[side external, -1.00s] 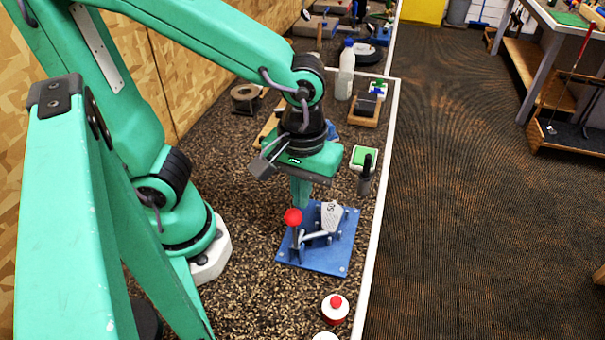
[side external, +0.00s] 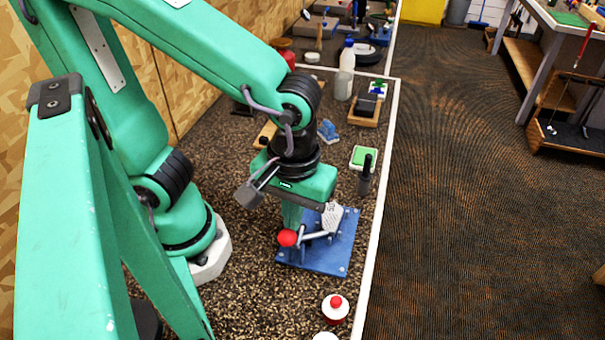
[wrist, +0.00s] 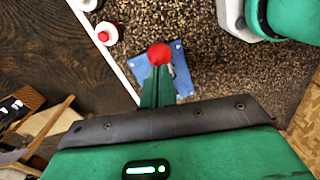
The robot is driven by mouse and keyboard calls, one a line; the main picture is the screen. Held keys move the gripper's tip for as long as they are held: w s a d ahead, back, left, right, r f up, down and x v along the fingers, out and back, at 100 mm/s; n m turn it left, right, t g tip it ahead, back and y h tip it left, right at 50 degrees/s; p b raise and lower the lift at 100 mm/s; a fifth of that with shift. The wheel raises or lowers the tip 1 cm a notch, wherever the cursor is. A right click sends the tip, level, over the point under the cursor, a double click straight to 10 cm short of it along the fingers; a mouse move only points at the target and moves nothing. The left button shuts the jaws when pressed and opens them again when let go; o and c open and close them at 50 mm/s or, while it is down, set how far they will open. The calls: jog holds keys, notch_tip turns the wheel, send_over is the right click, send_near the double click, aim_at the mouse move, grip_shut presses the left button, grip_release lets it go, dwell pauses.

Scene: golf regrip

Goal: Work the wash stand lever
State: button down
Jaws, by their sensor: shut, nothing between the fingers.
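The wash stand is a blue plate (side external: 325,260) on the speckled bench, with a grey metal linkage (side external: 318,236) and a grey numbered plate (side external: 332,216) on it. Its lever ends in a red ball knob (side external: 287,238). My gripper (side external: 291,222) points down with its fingers shut and empty, right at the knob; they look to be touching it, but I cannot be sure. In the wrist view the red knob (wrist: 159,54) sits at the tips of my green fingers (wrist: 157,78), with the blue plate (wrist: 180,62) behind. The lever's shaft is mostly hidden by the fingers and knob.
The bench's white edge (side external: 378,215) runs close on the right. Speckled bench to the left front is clear.

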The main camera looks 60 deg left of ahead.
jog(key=s+d+f, duration=0.5)
jog(key=shift+s+d+f, duration=0.25)
jog(key=shift+s+d, duration=0.15)
dwell(0.7)
jog(key=c, duration=2.1)
grip_release()
jog(key=shift+w+d+r, duration=0.1)
jog(key=shift+r, duration=1.85)
jog(key=shift+d+r, duration=0.1)
jog(key=shift+r, duration=1.85)
jog(key=o, duration=0.3)
jog(key=shift+y, duration=0.3)
jog(key=shift+o, duration=1.2)
jog(key=shift+w+a+f, duration=0.1)
jog(key=shift+w+f, duration=0.1)
jog(key=shift+f, duration=0.1)
jog(key=shift+n+g+y, duration=0.4)
jog(key=shift+g, duration=0.1)
jog(key=shift+w+a+f, duration=0.35)
jog(key=shift+a+f, duration=0.25)
jog(key=shift+f, duration=1.5)
jog(key=shift+w+a+f, duration=0.35)
jog(key=shift+a+f, duration=0.3)
jog(key=shift+f, duration=1.45)
jog(key=shift+w+a+f, duration=0.35)
jog(key=shift+a+f, duration=0.25)
jog(key=shift+f, duration=1.5)
